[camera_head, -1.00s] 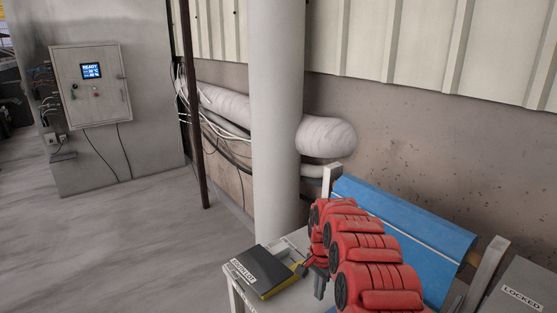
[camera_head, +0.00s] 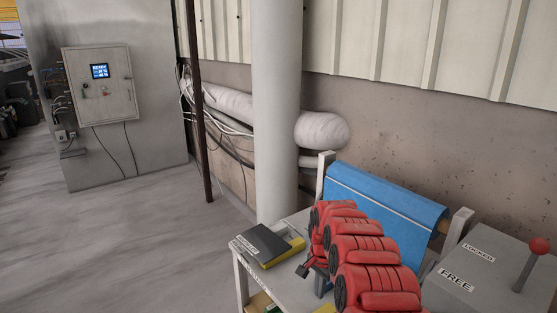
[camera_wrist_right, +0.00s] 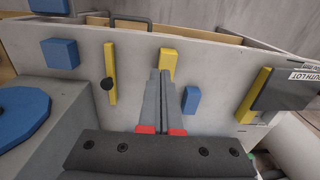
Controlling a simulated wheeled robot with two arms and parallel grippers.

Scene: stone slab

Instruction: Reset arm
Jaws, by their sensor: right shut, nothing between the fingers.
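My right arm, red with dark joints, reaches over a white table (camera_head: 243,281) in the head view. Its gripper (camera_head: 306,269) is small and partly hidden by the arm, near a dark labelled box (camera_head: 262,243). In the right wrist view the two grey fingers of the right gripper (camera_wrist_right: 163,75) lie together with nothing between them. They lie in front of a pale panel, with a yellow block (camera_wrist_right: 168,64) just beyond the tips. My left gripper is in neither view.
A grey box (camera_head: 495,270) with FREE and LOCKED labels and a red-knobbed lever (camera_head: 531,264) stands right. A blue sheet (camera_head: 385,205) hangs behind the arm. Behind the table is a thick column (camera_head: 278,110). Open floor (camera_head: 150,240) lies left.

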